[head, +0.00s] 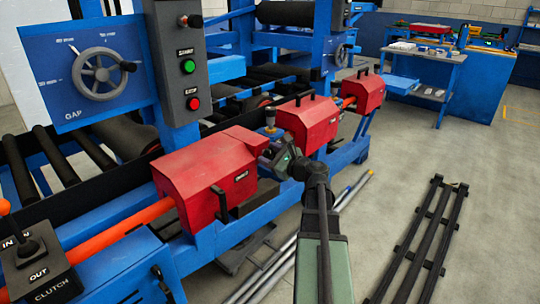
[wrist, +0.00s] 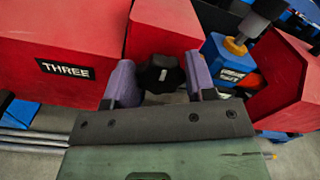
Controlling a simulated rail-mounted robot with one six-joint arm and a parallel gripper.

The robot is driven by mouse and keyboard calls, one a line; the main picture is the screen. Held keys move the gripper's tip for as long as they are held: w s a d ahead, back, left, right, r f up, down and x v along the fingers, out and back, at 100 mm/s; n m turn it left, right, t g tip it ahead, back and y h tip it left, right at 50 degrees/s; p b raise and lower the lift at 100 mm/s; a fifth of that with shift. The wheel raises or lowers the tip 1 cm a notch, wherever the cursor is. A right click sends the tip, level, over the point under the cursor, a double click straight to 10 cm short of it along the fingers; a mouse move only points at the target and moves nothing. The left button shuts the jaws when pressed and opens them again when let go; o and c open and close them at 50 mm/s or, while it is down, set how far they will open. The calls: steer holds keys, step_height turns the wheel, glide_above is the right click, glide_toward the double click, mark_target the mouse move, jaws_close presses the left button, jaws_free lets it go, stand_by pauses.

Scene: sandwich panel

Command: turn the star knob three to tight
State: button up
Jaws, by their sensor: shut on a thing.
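The star knob (wrist: 160,74) is black and lobed, in the wrist view, in front of a red housing (wrist: 165,28). A red cover labelled THREE (wrist: 67,69) is just left of it. My gripper (wrist: 161,84) has purple-grey finger pads on the knob's left and right sides and is shut on it. In the head view my gripper (head: 276,160) reaches the right end of the near red cover (head: 205,168). The knob is hidden there behind my gripper. I cannot tell from the picture how tight the knob is.
A blue block (wrist: 230,66) with a small label and a brass fitting stands close right of my gripper. Another red cover (head: 307,122) is beyond it. Grey pipes (head: 262,270) lie on the floor below. A dark rail frame (head: 420,240) lies at the right, with open floor around it.

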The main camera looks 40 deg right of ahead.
steer(key=shift+m, duration=0.6)
steer(key=o, duration=0.9)
steer(key=s, duration=0.3)
steer(key=s+d, duration=0.1)
steer(key=s, duration=0.6)
steer(key=shift+s+d, duration=0.35)
